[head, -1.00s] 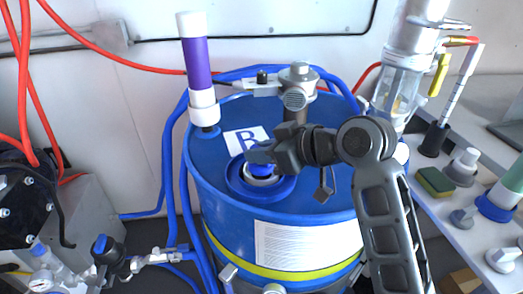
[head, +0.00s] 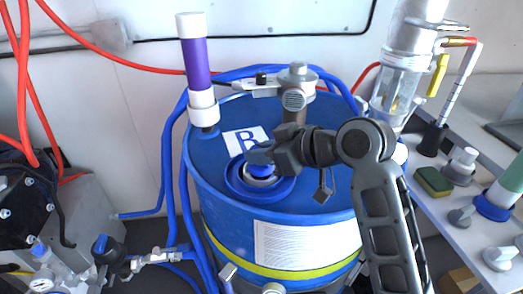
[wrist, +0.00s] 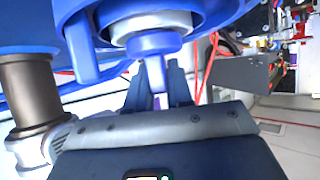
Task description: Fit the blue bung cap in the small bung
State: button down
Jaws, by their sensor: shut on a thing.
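The blue bung cap (head: 261,170) is at the small bung (head: 262,180), a pale metal ring inside a round blue collar on the blue drum's top. My gripper (head: 263,157) is right above it. In the wrist view the blue cap (wrist: 154,43) meets the metal ring of the bung (wrist: 150,22), and its narrow stem runs down between the fingers. My gripper (wrist: 158,88) is shut on this stem. The cap looks in line with the bung. How deep it sits inside the ring is hidden.
The blue drum (head: 215,170) carries a purple and white tube (head: 197,65) at its back left and a grey fitting on a post (head: 299,78) behind my gripper. A counter with a sponge (head: 434,181) and knobs is on the right. Blue hoses run down the left.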

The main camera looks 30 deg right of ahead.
jog(key=shift+f+b, duration=0.4)
jog(key=shift+f, duration=0.15)
dwell(0.4)
jog(key=c, duration=1.3)
grip_release()
jog(key=p+v, duration=0.5)
jog(key=v, duration=0.6)
jog(key=shift+s+f, duration=0.1)
